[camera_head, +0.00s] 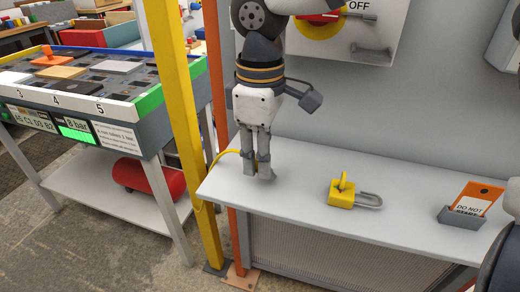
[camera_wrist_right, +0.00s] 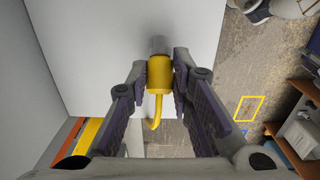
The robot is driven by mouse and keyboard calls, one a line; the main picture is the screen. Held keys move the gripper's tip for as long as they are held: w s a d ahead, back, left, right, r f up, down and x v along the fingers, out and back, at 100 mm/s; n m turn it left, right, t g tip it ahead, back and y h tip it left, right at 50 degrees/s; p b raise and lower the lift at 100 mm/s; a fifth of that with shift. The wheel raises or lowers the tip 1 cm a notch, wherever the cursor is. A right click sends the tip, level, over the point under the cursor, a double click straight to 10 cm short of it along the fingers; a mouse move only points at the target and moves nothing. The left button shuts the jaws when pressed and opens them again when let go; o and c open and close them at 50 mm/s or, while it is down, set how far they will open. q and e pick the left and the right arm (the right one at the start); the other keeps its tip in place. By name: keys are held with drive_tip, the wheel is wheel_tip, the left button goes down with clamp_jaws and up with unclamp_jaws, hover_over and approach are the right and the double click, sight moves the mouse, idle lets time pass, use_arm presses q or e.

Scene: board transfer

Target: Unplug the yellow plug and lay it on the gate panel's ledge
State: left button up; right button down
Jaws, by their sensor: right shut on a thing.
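My right gripper (camera_head: 260,173) hangs fingers-down at the left end of the gate panel's pale ledge (camera_head: 300,205). It is shut on the yellow plug (camera_wrist_right: 160,77), which shows between the fingers in the right wrist view with its grey metal end pointing away. In the head view the fingers hide most of the plug. Its yellow cable (camera_head: 226,154) curves out to the left of the fingers toward the ledge's left edge. The fingertips are at or just above the ledge; I cannot tell if the plug touches it. My left gripper is not in view.
A yellow padlock (camera_head: 342,196) with an open shackle lies mid-ledge. An orange tag (camera_head: 478,199) stands in a grey holder (camera_head: 460,217) to the right. A switch box (camera_head: 376,38) marked OFF is above. A yellow post (camera_head: 180,130) stands left of the ledge.

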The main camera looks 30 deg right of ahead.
drive_tip(key=c, duration=1.3)
unclamp_jaws()
drive_tip(key=shift+c, duration=0.2)
wheel_tip(320, 180, up, 12)
